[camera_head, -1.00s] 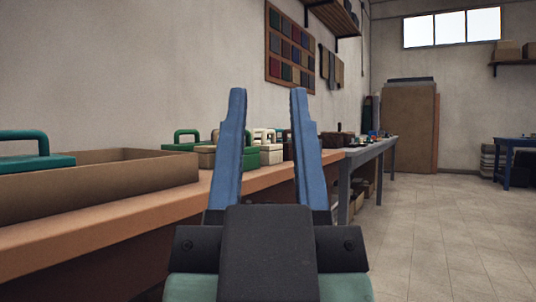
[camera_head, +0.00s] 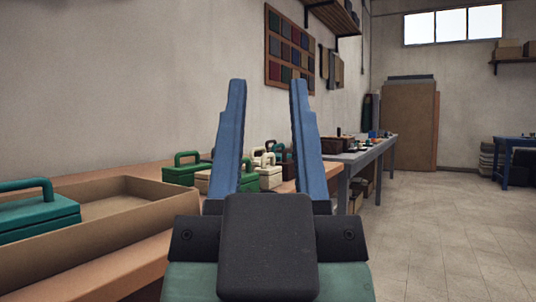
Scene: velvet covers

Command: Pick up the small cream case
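My gripper (camera_head: 268,84) is open and empty, with its two blue fingers pointing up and forward in the middle of the view. A cream case (camera_head: 269,178) with a cream handle stands on the workbench beyond the fingers and shows in the gap between them. It is apart from the gripper, and its right side is partly hidden by the right finger. I cannot tell which of the two is the smaller.
Green cases (camera_head: 183,172) stand around the cream ones, with dark cases behind. At left, a cardboard tray (camera_head: 150,190) on the orange workbench (camera_head: 140,268) holds a teal case (camera_head: 38,218). A grey table (camera_head: 375,155) stands farther back. The tiled floor (camera_head: 450,230) at right is clear.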

